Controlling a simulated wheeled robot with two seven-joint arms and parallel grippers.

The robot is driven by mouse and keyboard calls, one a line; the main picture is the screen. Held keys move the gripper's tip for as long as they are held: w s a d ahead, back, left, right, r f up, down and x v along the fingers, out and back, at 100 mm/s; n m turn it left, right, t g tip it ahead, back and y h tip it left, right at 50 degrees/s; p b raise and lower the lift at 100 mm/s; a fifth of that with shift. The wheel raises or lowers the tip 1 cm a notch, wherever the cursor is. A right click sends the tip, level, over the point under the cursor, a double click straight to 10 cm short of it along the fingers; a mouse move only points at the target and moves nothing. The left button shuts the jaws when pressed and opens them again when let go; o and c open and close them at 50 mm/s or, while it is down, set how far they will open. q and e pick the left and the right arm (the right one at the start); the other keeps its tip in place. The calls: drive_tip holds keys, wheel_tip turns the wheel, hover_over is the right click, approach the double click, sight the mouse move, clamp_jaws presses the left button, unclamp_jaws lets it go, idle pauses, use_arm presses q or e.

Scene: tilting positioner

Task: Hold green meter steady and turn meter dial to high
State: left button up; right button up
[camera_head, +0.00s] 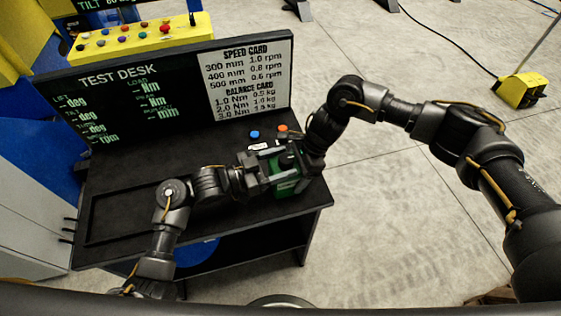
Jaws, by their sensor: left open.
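The green meter (288,188) stands near the right front of the dark test desk, largely covered by my grippers. A dark round part, perhaps its dial, shows on top of it, but its setting cannot be read. My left gripper (267,172) comes in from the left and is open at the meter's left side. Whether its fingers touch the meter cannot be told. My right gripper (300,164) reaches down from the upper right beside the meter's top right. Its fingers are too small and dark to tell open or shut.
The test desk (130,170) has an upright display panel (150,100) behind it. Blue (254,134) and orange (283,128) buttons sit behind the meter. A yellow button console (140,38) is beyond the panel. The desk's left part holds a shallow, empty recess.

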use_arm(q)
drive_tip(key=c, duration=1)
drive_tip(key=m+g+h, duration=0.1)
drive_tip(key=m+g, duration=0.1)
drive_tip(key=g, duration=0.1)
drive_tip(key=shift+w, duration=0.2)
use_arm(e)
drive_tip(key=shift+r, duration=0.1)
use_arm(q)
drive_tip(key=shift+w+a+m+g, duration=0.15)
drive_tip(key=shift+m+g, duration=0.65)
drive_tip(key=shift+g, duration=0.4)
drive_tip(key=shift+m+g, duration=0.3)
drive_tip(key=shift+g, duration=0.2)
drive_tip(key=o, duration=1)
